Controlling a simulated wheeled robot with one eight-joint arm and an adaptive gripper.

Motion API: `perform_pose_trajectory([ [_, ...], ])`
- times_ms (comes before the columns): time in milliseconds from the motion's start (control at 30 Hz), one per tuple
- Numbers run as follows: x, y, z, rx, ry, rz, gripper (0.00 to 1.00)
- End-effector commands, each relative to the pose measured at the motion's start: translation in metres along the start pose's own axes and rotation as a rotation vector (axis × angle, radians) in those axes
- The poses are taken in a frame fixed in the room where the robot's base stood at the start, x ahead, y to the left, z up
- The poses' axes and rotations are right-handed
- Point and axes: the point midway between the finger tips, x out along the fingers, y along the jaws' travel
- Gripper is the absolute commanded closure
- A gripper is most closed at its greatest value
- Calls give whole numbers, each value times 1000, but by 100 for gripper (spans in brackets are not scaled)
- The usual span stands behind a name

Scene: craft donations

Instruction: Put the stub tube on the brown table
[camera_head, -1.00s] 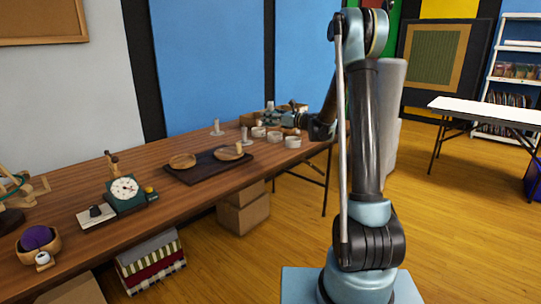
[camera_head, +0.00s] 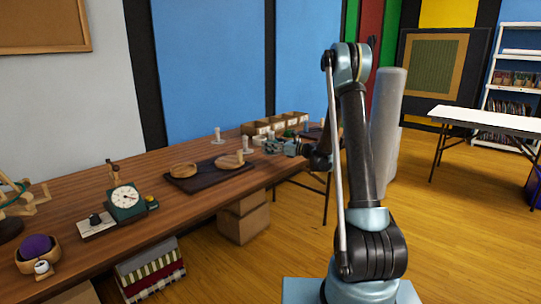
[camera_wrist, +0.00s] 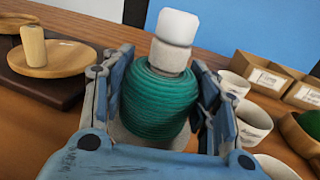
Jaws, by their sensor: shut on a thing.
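My gripper (camera_wrist: 163,82) is shut on a green thread-wound tube (camera_wrist: 155,100), seen between the two blue fingers in the wrist view. A white cylindrical piece (camera_wrist: 173,38) shows directly above the green winding; I cannot tell whether it is the held tube's top or a tube standing behind. In the head view my gripper (camera_head: 272,147) is low over the far part of the brown table (camera_head: 180,207), right of the dark tray. The held tube's underside is hidden, so I cannot tell whether it touches the table.
A dark tray (camera_head: 203,184) with round wooden plates lies left of my gripper. White upright tubes (camera_head: 217,134) stand behind it. White cups (camera_wrist: 252,122) and labelled boxes (camera_wrist: 262,75) are on the right in the wrist view. A green scale (camera_head: 125,199) stands nearer; bare table lies between.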

Motion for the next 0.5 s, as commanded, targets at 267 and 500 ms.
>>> perform_pose_trajectory([
  [267, 0, -1, -26, 0, 0, 0, 70],
  [500, 0, 0, -41, 0, 0, 0, 70],
])
